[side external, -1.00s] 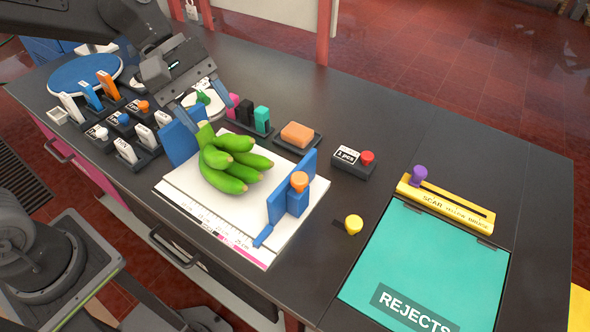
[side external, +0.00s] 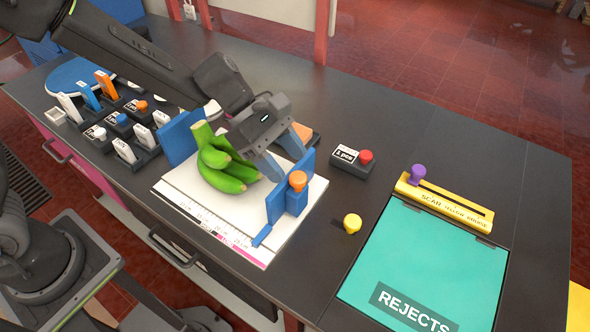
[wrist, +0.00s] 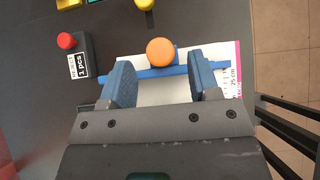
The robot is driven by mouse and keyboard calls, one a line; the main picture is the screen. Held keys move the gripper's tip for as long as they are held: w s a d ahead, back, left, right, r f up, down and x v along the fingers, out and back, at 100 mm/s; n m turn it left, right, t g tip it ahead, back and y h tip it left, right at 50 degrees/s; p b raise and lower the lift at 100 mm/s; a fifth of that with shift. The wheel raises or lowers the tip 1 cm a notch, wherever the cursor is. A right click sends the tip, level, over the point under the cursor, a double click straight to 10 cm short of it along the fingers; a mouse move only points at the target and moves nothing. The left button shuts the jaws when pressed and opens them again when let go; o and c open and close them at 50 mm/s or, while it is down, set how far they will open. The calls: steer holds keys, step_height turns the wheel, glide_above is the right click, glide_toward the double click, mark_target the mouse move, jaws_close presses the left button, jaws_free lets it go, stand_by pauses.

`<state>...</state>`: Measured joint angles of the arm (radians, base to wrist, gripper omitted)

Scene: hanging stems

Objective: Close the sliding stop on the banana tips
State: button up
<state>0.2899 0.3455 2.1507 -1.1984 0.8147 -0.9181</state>
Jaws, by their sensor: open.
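The green banana bunch (side external: 221,165) lies on the white measuring board (side external: 184,190), beside the fixed blue upright plate (side external: 180,138) at the board's left. The sliding stop (side external: 278,200) is a blue plate with an orange knob (side external: 297,180), standing at the board's right, apart from the banana tips. My gripper (side external: 289,155) is open above the board, between the bananas and the stop. In the wrist view the orange knob (wrist: 161,52) sits ahead of and between my two open blue fingers (wrist: 162,85). The bananas are not visible in the wrist view.
A black block labelled 1 pcs with a red button (side external: 366,156) stands behind the stop. A yellow knob (side external: 352,223) and the teal REJECTS panel (side external: 420,265) with its yellow SCAR slider (side external: 445,203) are to the right. Several tagged holders (side external: 120,118) stand at left.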

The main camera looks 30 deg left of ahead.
mark_target(297, 176)
steer(key=shift+x, duration=1.6)
steer(key=c, duration=0.8)
steer(key=a, duration=0.9)
steer(key=shift+a, duration=0.25)
steer(key=o, duration=0.7)
steer(key=shift+o, duration=0.5)
steer(key=shift+s+f, duration=0.1)
steer(key=shift+a, duration=0.1)
